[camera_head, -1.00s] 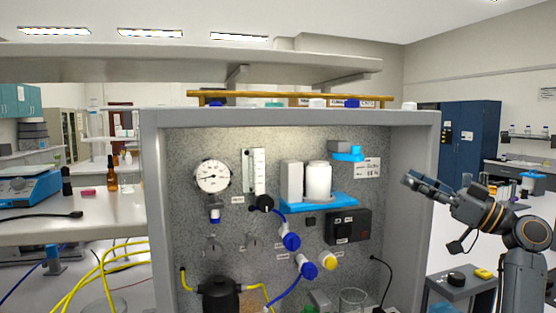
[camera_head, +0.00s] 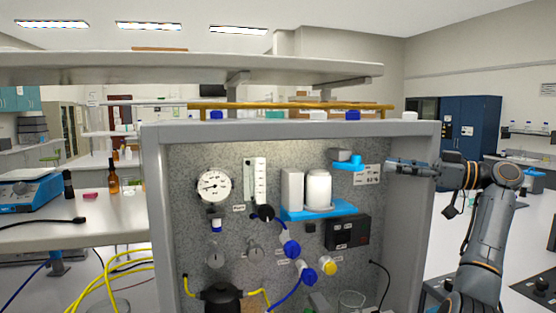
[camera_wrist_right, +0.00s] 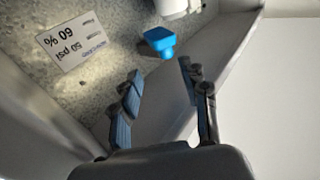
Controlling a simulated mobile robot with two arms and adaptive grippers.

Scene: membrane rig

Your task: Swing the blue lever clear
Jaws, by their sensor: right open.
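The blue lever (camera_head: 347,167) sticks out from a small grey block (camera_head: 342,155) at the upper right of the rig panel (camera_head: 262,163). In the right wrist view the blue lever (camera_wrist_right: 159,41) shows just beyond the fingertips, roughly in line with the gap between them. My right gripper (camera_head: 388,167) is at the rig's right side wall, to the right of the lever and at about its height. It also shows in the right wrist view (camera_wrist_right: 160,68), open and empty, apart from the lever. My left gripper is not in view.
A label reading 50 psi and 60 % (camera_wrist_right: 70,41) is beside the lever. White canisters (camera_head: 318,189) stand on a blue bracket (camera_head: 318,211) to its left. The right side wall (camera_head: 414,200) and the shelf above (camera_head: 200,68) bound the space.

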